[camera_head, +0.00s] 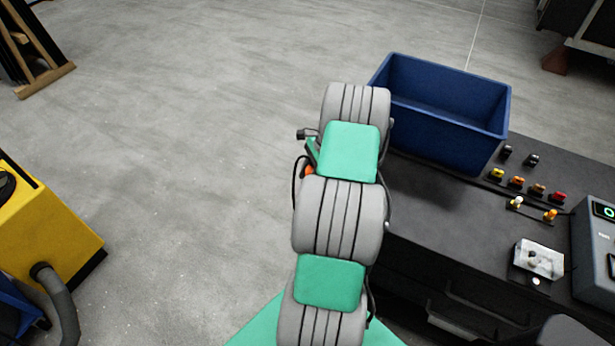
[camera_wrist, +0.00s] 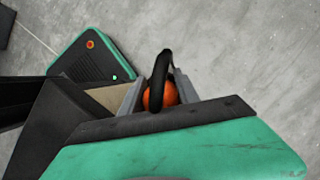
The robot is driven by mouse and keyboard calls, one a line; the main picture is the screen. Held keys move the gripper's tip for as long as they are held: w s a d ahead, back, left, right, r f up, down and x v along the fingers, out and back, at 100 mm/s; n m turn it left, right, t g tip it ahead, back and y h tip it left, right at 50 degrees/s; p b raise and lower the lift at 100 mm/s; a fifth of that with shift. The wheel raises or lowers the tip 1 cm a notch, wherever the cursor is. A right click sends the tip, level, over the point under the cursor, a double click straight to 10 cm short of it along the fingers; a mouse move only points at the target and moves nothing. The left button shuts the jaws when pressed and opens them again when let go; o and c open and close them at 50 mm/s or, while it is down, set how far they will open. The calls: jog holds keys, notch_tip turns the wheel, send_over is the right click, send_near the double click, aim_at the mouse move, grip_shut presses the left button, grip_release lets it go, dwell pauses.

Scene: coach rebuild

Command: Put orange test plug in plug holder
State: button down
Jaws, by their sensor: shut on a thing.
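The orange test plug (camera_wrist: 170,94) is held between the grey fingers of my gripper (camera_wrist: 158,93) in the wrist view. A black loop, apparently its cable, arches in front of it and hides part of it. In the head view a small orange patch (camera_head: 309,171), likely the same plug, shows at the left edge of my arm, over the floor. The arm hides most of my gripper there. A row of coloured plugs or knobs (camera_head: 517,181) stands on the dark bench at the right. I cannot tell for sure which part is the plug holder.
A blue bin (camera_head: 455,125) stands on the far end of the dark bench (camera_head: 430,205). A white block (camera_head: 540,259) and a grey device (camera_head: 596,250) sit nearer. A yellow machine (camera_head: 50,225) with a hose is at the left. The floor between is clear.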

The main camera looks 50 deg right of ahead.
jog(key=shift+r+p, duration=0.45)
jog(key=shift+r, duration=0.15)
dwell(0.5)
jog(key=shift+f, duration=0.85)
jog(key=c, duration=1.2)
grip_release()
jog(key=shift+o, duration=0.2)
jog(key=shift+r, duration=0.15)
jog(key=p+v, duration=0.8)
jog(key=v, duration=0.2)
jog(key=shift+r, duration=0.4)
jog(key=shift+d, duration=0.1)
